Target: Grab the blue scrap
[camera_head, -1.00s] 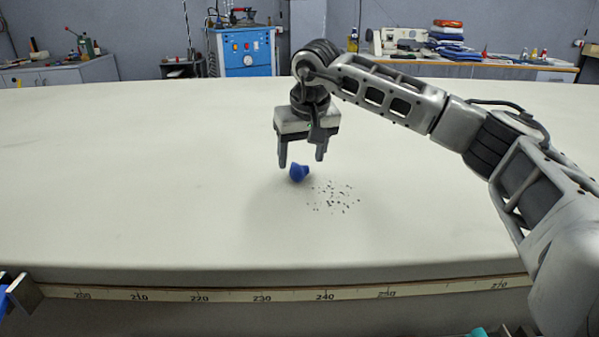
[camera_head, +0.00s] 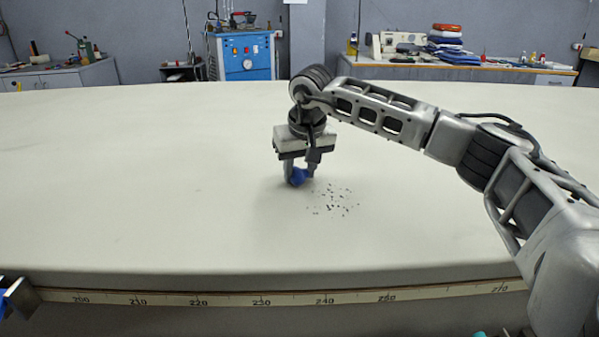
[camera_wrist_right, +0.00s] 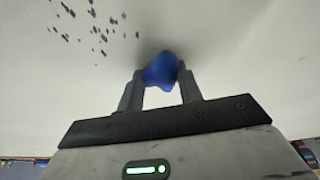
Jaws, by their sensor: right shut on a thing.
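The blue scrap (camera_head: 299,177) is a small crumpled piece on the pale cloth table (camera_head: 140,190). My right gripper (camera_head: 300,178) points down over it and is shut on it, one finger on each side. In the right wrist view the blue scrap (camera_wrist_right: 161,70) sits between the two fingertips of the right gripper (camera_wrist_right: 160,80). I cannot tell whether it still touches the cloth.
Small dark bits (camera_head: 335,200) lie scattered on the cloth just right of the gripper. A ruler strip (camera_head: 260,299) runs along the table's front edge. The rest of the tabletop is clear.

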